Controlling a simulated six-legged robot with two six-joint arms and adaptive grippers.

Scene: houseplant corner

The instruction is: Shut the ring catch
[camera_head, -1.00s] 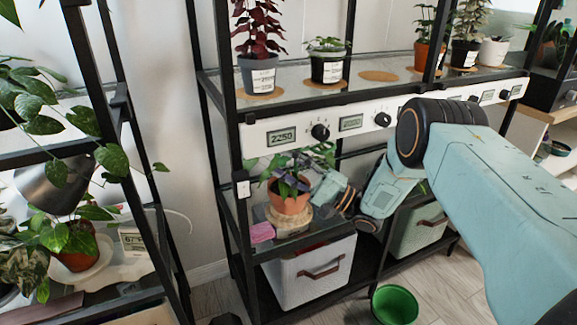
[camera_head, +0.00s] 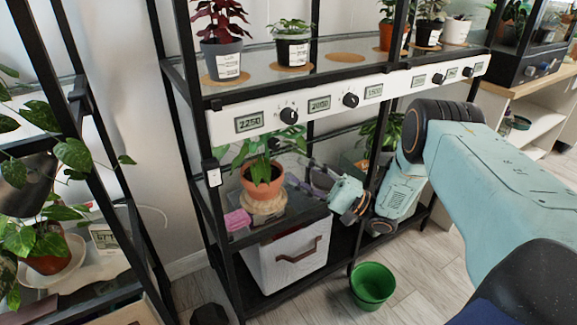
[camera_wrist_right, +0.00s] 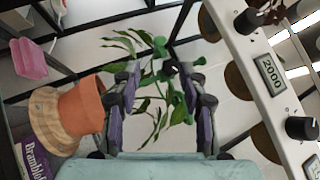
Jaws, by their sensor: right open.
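A leafy plant in a terracotta pot (camera_head: 262,180) stands on a round, pale brown base (camera_head: 262,207) on the rack's middle shelf. The pot (camera_wrist_right: 82,106) lies left of my fingers in the right wrist view. A green clip-like part with rounded knobs (camera_wrist_right: 160,46), seemingly the ring catch, shows among the leaves between and beyond the fingertips. Whether its ring is closed cannot be told. My right gripper (camera_head: 312,177) is open beside the plant, right of the pot; its purple-padded fingers (camera_wrist_right: 162,88) stand apart with nothing clearly gripped. My left gripper is out of view.
A white panel with displays and knobs (camera_head: 330,105) runs above the plant. A pink block (camera_head: 237,220) lies left of the pot. A pale storage bin (camera_head: 288,258) sits below; a green bucket (camera_head: 372,285) stands on the floor. A black rack post is close to my right arm.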

